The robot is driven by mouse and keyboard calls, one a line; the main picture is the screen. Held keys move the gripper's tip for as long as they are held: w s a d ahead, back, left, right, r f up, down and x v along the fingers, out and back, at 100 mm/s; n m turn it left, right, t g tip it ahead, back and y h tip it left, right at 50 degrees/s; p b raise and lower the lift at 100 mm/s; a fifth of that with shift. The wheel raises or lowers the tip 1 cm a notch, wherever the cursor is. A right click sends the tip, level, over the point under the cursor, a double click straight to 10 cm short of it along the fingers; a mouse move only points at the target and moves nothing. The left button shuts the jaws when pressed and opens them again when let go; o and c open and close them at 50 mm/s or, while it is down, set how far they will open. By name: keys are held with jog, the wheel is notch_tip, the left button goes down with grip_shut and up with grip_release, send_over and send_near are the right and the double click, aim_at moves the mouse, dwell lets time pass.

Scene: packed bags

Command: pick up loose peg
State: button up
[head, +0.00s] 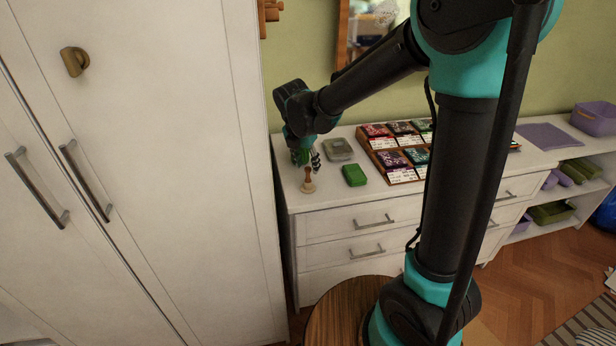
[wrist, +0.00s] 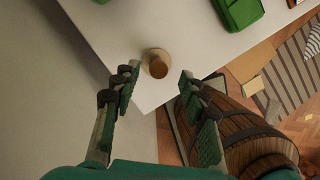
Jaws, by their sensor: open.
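The loose peg (head: 308,182) is a small wooden piece with a round base, standing near the front left corner of the white dresser top. In the wrist view the peg (wrist: 157,63) is seen from above, just beyond and between my fingertips. My gripper (head: 306,158) is at the left end of the dresser, close to the peg, pointing down. In the wrist view my gripper (wrist: 155,82) is open, with a finger on each side and nothing between the pads. The peg is apart from both fingers.
A green case (head: 354,175) and a grey box (head: 338,149) lie right of the peg. A wooden tray (head: 372,144) of several packs stands farther right. A tall white wardrobe (head: 150,130) stands close on the left. The dresser edge (wrist: 217,67) runs beside the peg.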

aim_at(307, 169)
jog(key=x, duration=0.5)
jog(key=shift+s+a, duration=0.1)
jog(key=shift+a, duration=0.05)
jog(key=shift+c, duration=0.2)
jog(key=c, duration=0.8)
